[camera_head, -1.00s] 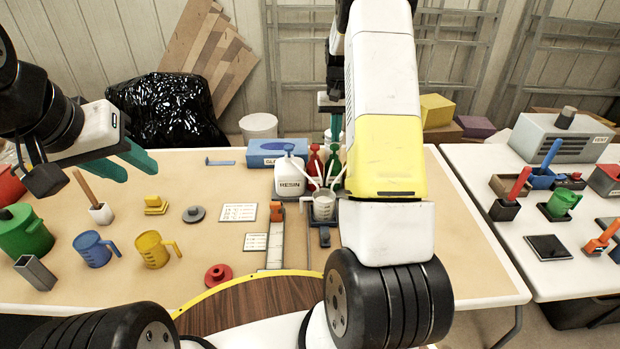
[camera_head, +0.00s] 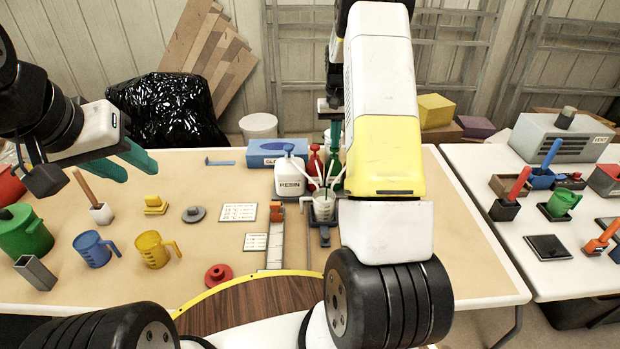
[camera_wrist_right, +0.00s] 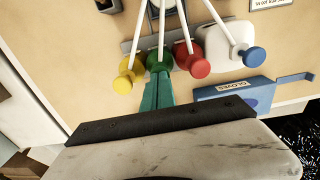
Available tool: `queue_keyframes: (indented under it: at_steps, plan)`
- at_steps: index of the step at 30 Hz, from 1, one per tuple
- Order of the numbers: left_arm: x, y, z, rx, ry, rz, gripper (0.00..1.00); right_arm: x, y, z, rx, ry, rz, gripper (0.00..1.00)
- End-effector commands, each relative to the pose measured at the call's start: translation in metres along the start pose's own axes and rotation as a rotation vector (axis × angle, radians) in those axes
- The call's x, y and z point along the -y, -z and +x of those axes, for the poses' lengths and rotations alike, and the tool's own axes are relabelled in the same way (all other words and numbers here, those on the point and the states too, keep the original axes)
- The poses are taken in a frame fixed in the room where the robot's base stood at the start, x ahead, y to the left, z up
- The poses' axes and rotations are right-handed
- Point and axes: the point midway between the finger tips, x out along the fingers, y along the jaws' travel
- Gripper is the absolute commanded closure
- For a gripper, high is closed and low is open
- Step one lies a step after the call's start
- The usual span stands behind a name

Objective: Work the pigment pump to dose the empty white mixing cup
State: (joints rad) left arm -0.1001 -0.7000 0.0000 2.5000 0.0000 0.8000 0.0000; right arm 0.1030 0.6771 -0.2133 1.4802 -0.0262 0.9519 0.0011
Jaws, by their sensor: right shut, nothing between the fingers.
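The clear-to-whitish mixing cup (camera_head: 323,208) stands upright under several white pump spouts, at the back middle of the table. Its contents are too small to tell. The wrist view shows yellow (camera_wrist_right: 128,72), green (camera_wrist_right: 159,61), red (camera_wrist_right: 194,64) and blue (camera_wrist_right: 253,57) pump heads. The white RESIN jug (camera_head: 289,184) and the red pump bottle (camera_head: 315,163) stand beside the cup in the head view. My right gripper (camera_wrist_right: 157,88) is shut and empty, its teal tips at the green pump head; contact is unclear. My left gripper (camera_head: 130,162) is open and empty at the left.
A blue glove box (camera_head: 277,150) stands behind the RESIN jug. Blue (camera_head: 93,250) and yellow (camera_head: 152,250) jugs stand front left, near a red disc (camera_head: 217,274). My right forearm hides the table right of the cup. A second table (camera_head: 500,250) holds small tools.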

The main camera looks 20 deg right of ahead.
Motion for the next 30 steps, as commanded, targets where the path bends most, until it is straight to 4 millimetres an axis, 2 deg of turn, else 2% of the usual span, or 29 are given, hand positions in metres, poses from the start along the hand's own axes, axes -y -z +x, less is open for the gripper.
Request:
queue_keyframes:
  at_steps: [10,17,23,30]
  plan:
    - [0.000,0.000,0.000,0.000,0.000,0.000,0.64,0.000,-0.001,0.018,0.004,0.000,0.000,1.00]
    - [0.000,0.000,0.000,0.000,0.000,0.000,0.64,0.000,-0.001,0.017,0.003,0.000,0.000,1.00]
    - [0.000,0.000,0.000,0.000,0.000,0.000,0.64,0.000,-0.001,0.009,0.002,0.000,0.000,1.00]
    - [0.000,0.000,0.000,0.000,0.000,0.000,0.64,0.000,0.000,-0.008,0.001,0.000,0.000,1.00]
